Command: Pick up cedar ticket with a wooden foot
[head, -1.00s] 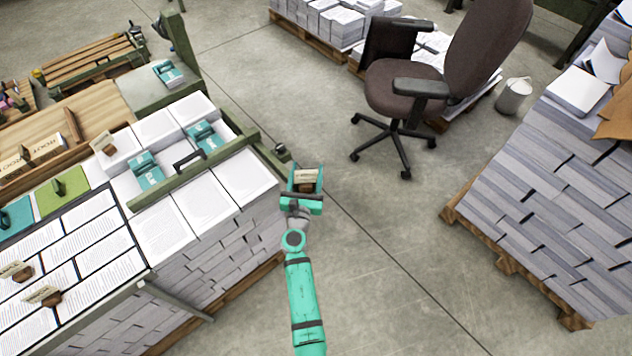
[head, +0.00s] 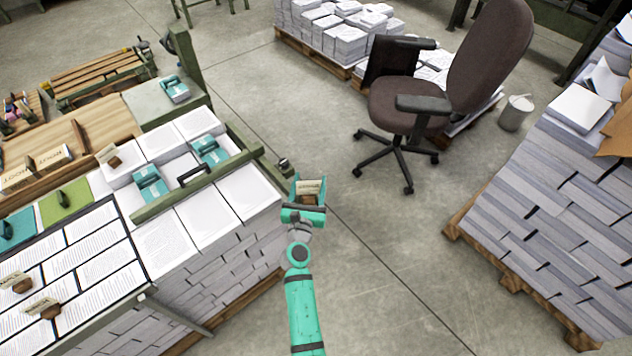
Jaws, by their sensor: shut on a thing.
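My gripper (head: 308,192) is in the middle of the head view, above the floor just right of the paper stacks. It is shut on a small cream ticket with a brown wooden foot (head: 310,187). The ticket's lettering is too small to read. Similar tickets with wooden feet stand elsewhere: one ticket on the white stacks (head: 108,155), and two at the lower left, a ticket (head: 17,282) and another ticket (head: 43,307), on the printed sheets.
Paper stacks (head: 165,245) with a green rail (head: 190,185) lie left of my gripper. A large paper pallet (head: 545,210) is at the right. The floor (head: 390,250) between is clear.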

